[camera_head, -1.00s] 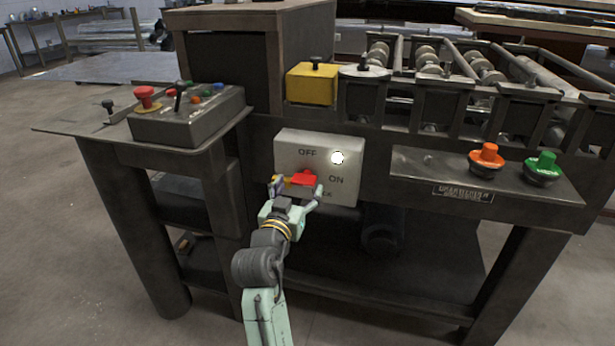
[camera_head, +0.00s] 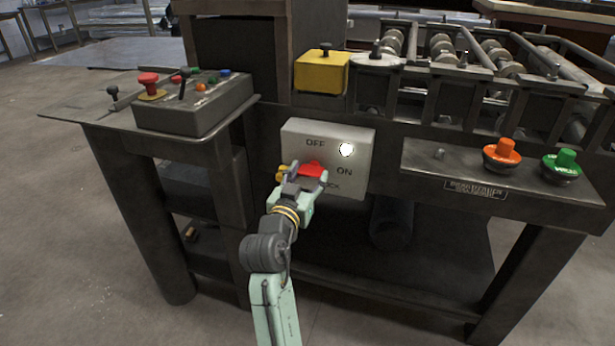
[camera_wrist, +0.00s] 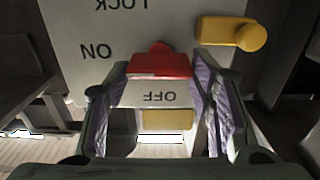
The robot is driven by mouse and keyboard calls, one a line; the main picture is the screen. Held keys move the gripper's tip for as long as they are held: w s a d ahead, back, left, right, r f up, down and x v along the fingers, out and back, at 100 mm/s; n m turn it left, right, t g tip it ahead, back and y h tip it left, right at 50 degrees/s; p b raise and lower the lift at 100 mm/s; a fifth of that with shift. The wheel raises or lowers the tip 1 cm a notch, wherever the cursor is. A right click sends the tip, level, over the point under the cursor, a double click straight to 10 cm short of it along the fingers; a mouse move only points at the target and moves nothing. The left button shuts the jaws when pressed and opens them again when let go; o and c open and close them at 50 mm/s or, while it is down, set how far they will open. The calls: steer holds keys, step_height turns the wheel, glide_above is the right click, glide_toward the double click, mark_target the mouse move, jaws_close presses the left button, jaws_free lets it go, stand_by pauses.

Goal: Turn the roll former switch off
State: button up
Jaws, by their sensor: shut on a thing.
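The roll former switch is a red handle (camera_head: 313,167) on a pale grey switch box (camera_head: 328,135) marked OFF, ON and LOCK. In the wrist view the red handle (camera_wrist: 160,65) sits between my two purple-padded fingers, with the lettering upside down. My gripper (camera_head: 303,178) is shut on the red handle at the front of the box. It also shows in the wrist view (camera_wrist: 160,85). The handle's lower part is hidden by my gripper in the head view. I cannot tell exactly which mark it points to.
A yellow lever (camera_wrist: 232,33) juts from the box side near my fingers. Above the box is a yellow block (camera_head: 322,72). A control box with a red button (camera_head: 148,80) stands left; orange (camera_head: 502,152) and green (camera_head: 563,163) buttons are right.

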steer(key=c, duration=0.4)
steer(key=shift+o, duration=0.2)
steer(key=shift+r+n, duration=0.1)
steer(key=shift+n, duration=0.2)
steer(key=n+p, duration=0.2)
steer(key=shift+n, duration=0.4)
steer(key=n+p, duration=0.4)
steer(key=n, duration=0.1)
steer(key=shift+w+a+r, duration=0.1)
steer(key=shift+a, duration=0.05)
steer(key=n+p, duration=0.4)
steer(key=n, duration=0.1)
steer(key=shift+n, duration=0.4)
steer(key=shift+f+n+p, duration=0.25)
steer(key=shift+n+p, duration=1.3)
steer(key=shift+n, duration=0.25)
